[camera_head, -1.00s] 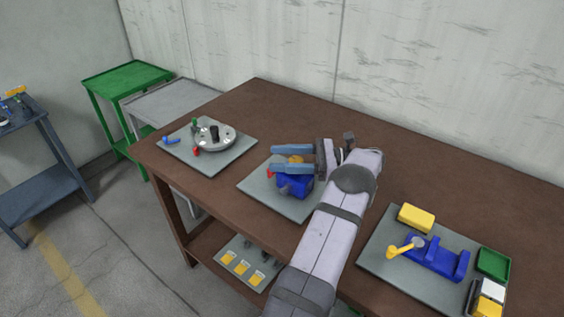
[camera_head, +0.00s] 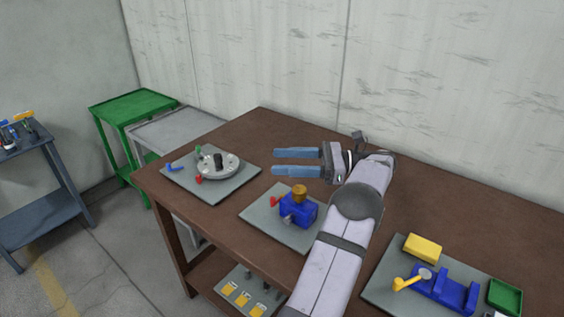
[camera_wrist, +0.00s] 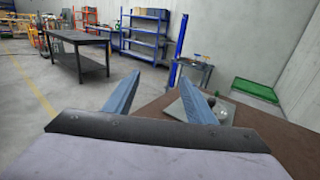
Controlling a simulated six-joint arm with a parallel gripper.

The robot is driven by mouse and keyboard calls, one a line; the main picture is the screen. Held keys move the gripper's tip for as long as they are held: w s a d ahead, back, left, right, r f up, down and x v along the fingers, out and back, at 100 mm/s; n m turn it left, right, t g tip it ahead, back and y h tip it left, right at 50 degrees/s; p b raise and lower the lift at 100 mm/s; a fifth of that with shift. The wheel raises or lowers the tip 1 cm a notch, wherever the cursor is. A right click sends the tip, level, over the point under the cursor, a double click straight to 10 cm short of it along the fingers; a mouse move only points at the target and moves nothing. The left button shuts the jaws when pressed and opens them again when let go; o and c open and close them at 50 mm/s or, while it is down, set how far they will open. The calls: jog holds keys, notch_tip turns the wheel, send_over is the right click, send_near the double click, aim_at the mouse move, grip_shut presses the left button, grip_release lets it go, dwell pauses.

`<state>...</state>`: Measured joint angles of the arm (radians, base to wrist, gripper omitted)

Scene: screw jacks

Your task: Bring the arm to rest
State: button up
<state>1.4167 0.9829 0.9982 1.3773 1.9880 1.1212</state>
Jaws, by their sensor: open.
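My gripper (camera_head: 297,162) is open and empty, with its two blue fingers pointing left above the brown table. It also shows in the wrist view (camera_wrist: 160,95), where its fingers frame distant floor and shelving. Below it, a blue screw jack (camera_head: 297,210) with an orange-brown top and a red part stands on a grey plate (camera_head: 262,222). The gripper is apart from the jack. My forearm hides the right part of this plate.
A grey plate (camera_head: 215,192) with a round disc fixture (camera_head: 217,166) lies at the table's left. At the right are a blue vise-like fixture (camera_head: 445,290), a yellow block (camera_head: 422,248) and a green tray (camera_head: 505,296). The table's back (camera_head: 270,125) is clear.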

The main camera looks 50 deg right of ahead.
jog(key=w+a+f+n+g+p, duration=0.25)
jog(key=w+a+g, duration=0.25)
jog(key=w+a, duration=0.55)
jog(key=s+a+f+n+g+h+p, duration=0.1)
jog(key=a+f+n+g, duration=0.2)
jog(key=a, duration=0.6)
jog(key=a+f+n+g, duration=0.2)
jog(key=a+n+g, duration=0.15)
jog(key=a, duration=0.45)
jog(key=s+a+f+n+g+h+p, duration=0.25)
jog(key=s+a+n+h, duration=0.25)
jog(key=s+a+n, duration=0.4)
jog(key=s+a+f+n+g+h+p, duration=0.1)
jog(key=s+a+f+n+h, duration=0.25)
jog(key=s+n, duration=0.6)
notch_tip(320, 180, down, 28)
jog(key=w+n+b, duration=0.1)
jog(key=w+b, duration=0.1)
jog(key=b, duration=2.6)
jog(key=shift+a+f+h+b, duration=0.2)
jog(key=shift+a+h+b, duration=0.1)
jog(key=shift+a+h, duration=0.15)
